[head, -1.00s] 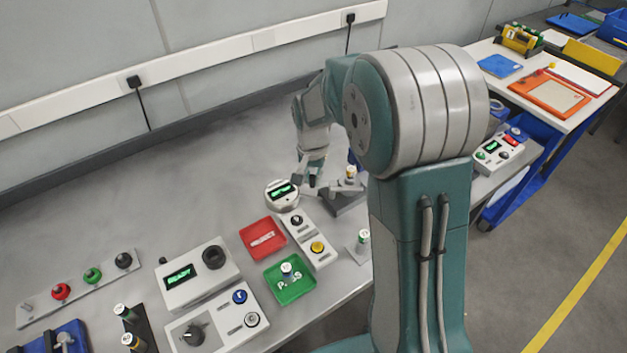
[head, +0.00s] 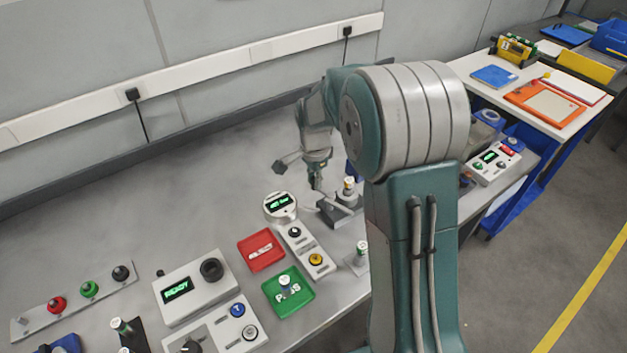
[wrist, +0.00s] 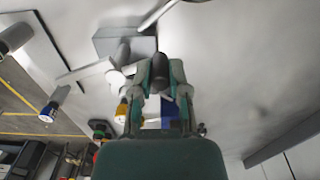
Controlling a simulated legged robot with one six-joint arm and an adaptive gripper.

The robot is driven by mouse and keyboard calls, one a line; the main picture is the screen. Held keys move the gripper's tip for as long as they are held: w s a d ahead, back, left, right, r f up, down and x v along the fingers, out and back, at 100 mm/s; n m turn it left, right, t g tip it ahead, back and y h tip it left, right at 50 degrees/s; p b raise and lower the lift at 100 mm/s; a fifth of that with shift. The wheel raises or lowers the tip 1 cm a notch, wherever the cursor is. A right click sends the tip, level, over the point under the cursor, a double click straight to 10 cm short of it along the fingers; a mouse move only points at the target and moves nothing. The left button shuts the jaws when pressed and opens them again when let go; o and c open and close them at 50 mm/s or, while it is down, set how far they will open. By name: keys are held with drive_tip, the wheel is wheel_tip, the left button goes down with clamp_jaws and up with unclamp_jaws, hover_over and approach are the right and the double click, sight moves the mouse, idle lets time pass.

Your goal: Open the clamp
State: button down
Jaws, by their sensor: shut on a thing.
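The clamp (head: 343,215) is a grey metal fixture on the bench, left of my arm column, with a small white-and-gold cylinder (head: 349,188) upright at it. My gripper (head: 316,184) is over the clamp's left side. In the wrist view, my gripper (wrist: 160,80) has its two fingers closed about a dark rounded grip, which looks like the clamp's handle (wrist: 159,66). The clamp's grey block (wrist: 122,42) and a pale bar show just beyond. The fingertips are small in the head view, and the clamp's far side is partly hidden by my arm.
A round gauge (head: 280,206) with a green display stands close left of the clamp. A knob panel (head: 305,250), a red tray (head: 261,251) and a green tray (head: 288,294) are nearer. Another small cylinder stands on a plate (head: 357,262) in front. The bench behind is clear.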

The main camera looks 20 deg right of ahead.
drive_tip(key=shift+f, duration=0.1)
idle(0.3)
drive_tip(key=c, duration=0.6)
unclamp_jaws()
drive_tip(key=shift+w+a, duration=0.1)
wheel_tip(320, 180, up, 12)
